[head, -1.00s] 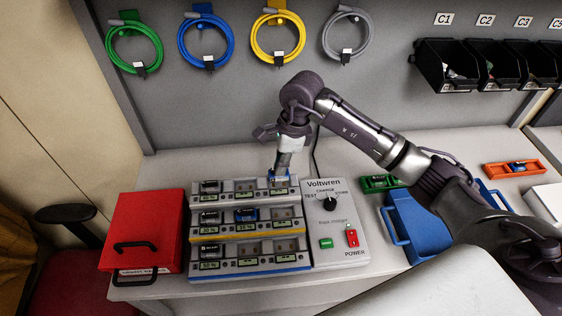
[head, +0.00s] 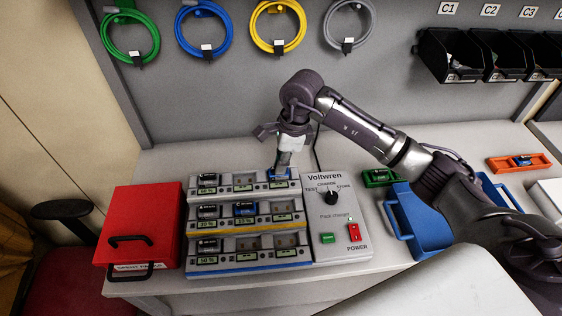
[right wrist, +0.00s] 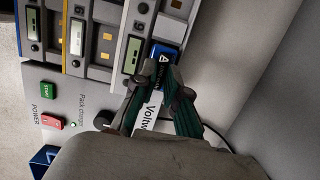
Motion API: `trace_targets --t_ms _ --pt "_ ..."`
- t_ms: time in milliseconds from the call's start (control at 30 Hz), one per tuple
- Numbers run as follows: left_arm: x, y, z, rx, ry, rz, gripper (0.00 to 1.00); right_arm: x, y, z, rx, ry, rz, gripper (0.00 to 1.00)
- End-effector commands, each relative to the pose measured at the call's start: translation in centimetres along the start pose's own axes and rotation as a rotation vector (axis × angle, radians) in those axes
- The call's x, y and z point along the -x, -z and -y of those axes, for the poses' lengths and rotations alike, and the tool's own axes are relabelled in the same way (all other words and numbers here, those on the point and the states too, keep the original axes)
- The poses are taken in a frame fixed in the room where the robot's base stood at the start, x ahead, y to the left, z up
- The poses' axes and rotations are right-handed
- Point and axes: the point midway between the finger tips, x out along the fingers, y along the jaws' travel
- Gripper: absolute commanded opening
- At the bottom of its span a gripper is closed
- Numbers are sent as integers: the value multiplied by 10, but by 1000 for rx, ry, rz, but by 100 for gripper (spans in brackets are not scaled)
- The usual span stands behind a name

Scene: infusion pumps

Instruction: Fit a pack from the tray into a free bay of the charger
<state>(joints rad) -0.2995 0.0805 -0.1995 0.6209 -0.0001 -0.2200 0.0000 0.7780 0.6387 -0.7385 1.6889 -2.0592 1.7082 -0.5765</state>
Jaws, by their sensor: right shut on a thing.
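The grey charger (head: 340,250) has three stepped rows of bays. My right gripper (head: 281,166) points down at the right bay of the top row, shut on a blue pack (head: 279,174). In the right wrist view the gripper (right wrist: 155,84) covers part of the blue pack (right wrist: 166,56), which is at that bay; I cannot tell how deep it sits. The other bays look empty. A blue tray (head: 402,233) stands right of the charger, partly hidden by my arm. My left gripper is not in view.
A red box (head: 140,215) stands left of the charger. A green holder (head: 376,178) and an orange holder (head: 507,166) lie at the right. Coiled cables hang on the back wall, and black bins (head: 455,58) hang at the upper right.

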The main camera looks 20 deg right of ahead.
Motion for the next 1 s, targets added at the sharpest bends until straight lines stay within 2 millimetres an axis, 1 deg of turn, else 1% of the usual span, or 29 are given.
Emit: trace_targets --t_ms 600,633,800,1000 --pt "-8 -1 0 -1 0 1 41 -5 1 0 0 2 0 0" --pt "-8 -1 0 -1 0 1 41 -5 1 0 0 2 1 14" --pt "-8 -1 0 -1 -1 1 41 -4 1 0 0 1 1 41" --pt "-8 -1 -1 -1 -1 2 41 -5 1 0 0 1 0 41"
